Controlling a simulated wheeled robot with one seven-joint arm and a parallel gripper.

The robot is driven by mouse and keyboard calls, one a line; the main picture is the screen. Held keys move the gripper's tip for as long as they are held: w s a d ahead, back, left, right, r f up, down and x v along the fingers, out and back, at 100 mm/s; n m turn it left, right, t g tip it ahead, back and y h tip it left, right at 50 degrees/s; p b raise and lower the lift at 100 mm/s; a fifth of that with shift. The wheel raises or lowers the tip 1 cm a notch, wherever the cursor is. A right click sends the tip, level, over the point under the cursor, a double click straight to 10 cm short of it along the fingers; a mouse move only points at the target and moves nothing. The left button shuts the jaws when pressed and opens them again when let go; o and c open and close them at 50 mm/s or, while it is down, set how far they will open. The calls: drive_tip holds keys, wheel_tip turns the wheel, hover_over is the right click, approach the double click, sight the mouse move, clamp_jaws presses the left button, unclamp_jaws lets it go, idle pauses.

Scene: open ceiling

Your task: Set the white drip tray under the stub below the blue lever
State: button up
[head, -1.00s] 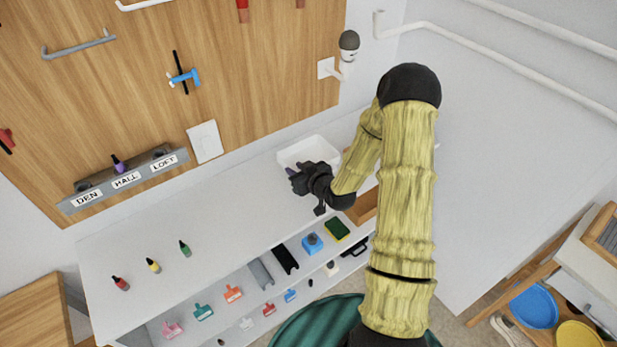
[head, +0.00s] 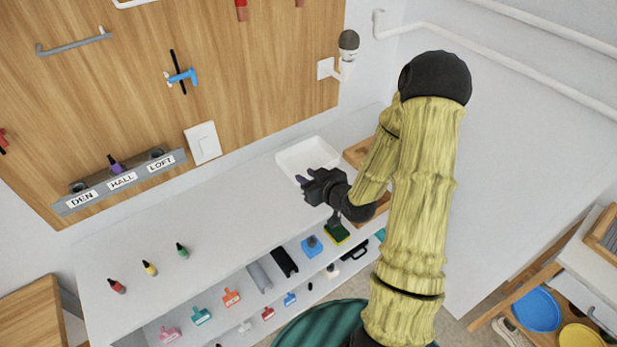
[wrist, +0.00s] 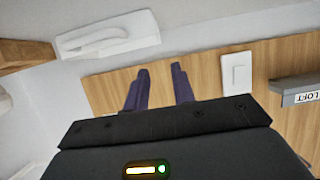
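The white drip tray (head: 322,143) is a shallow rectangular tray on the long white counter, close to the wooden wall panel. It also shows at the upper left of the wrist view (wrist: 108,35). My gripper (head: 299,178) is beside the tray's near edge in the head view, overlapping part of it. In the wrist view my gripper's two purple fingers (wrist: 159,68) stand apart with nothing between them. The blue lever (head: 183,76) is on the wooden panel, on a thin black rod whose short lower end (head: 186,90) shows below it. The counter below the lever is bare.
A wooden box (head: 357,153) stands right of the tray, partly behind my arm. A grey labelled rack (head: 120,182) and a white switch plate (head: 203,143) are on the panel. Small bottles (head: 150,268) stand at the counter's left. Several items line the lower front shelf.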

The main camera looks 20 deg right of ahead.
drive_tip(key=s+a+r+m+g+h, duration=0.1)
drive_tip(key=s+r+g, duration=0.3)
drive_tip(key=s, duration=0.5)
drive_tip(key=s+a+r+m+g+h, duration=0.2)
drive_tip(key=s+g, duration=0.4)
drive_tip(key=s, duration=0.4)
wheel_tip(320, 180, up, 3)
drive_tip(key=shift+a+f+m+h, duration=0.1)
drive_tip(key=shift+a+m+h, duration=0.15)
drive_tip(key=shift+h, duration=0.35)
